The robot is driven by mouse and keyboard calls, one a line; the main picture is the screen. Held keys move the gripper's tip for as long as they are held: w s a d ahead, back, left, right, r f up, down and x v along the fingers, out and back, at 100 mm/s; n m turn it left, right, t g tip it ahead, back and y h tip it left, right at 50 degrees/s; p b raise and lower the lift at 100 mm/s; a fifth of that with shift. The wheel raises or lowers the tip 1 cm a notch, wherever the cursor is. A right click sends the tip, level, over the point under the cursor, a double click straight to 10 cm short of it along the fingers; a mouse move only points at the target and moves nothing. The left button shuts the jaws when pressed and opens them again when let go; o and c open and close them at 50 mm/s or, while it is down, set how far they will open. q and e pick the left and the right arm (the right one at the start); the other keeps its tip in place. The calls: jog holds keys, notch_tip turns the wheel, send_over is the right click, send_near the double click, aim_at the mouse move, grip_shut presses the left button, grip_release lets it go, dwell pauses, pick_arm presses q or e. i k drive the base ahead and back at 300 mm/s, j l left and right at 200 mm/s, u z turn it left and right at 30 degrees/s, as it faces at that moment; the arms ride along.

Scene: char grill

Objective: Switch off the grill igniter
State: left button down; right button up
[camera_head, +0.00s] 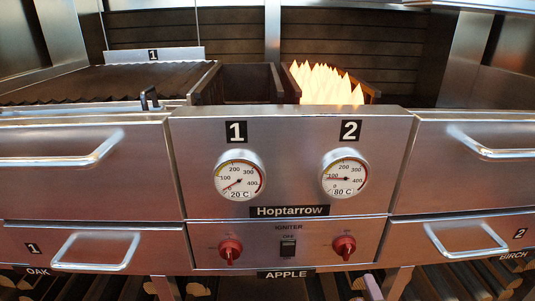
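The igniter switch (288,248) is a small black rocker in the middle of the lower steel panel, under the word IGNITER. Small lettering sits just above and below it, too small to read surely, and the rocker's position cannot be told. A red knob (230,250) is left of the switch and another red knob (344,246) is right of it. Pale yellow flames (325,84) stand in the right-hand box behind the panel.
Gauge 1 (239,178) reads 20 C and gauge 2 (345,176) reads 80 C. Drawers with protruding bar handles, such as the lower left handle (95,266) and lower right handle (466,253), flank the panel. A ribbed grate (105,82) lies at the left. Nothing blocks the switch.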

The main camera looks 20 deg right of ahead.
aim_at(288, 249)
jog(key=k+j, duration=0.15)
jog(key=k, duration=0.35)
jog(key=k+j, duration=0.2)
jog(key=k, duration=0.25)
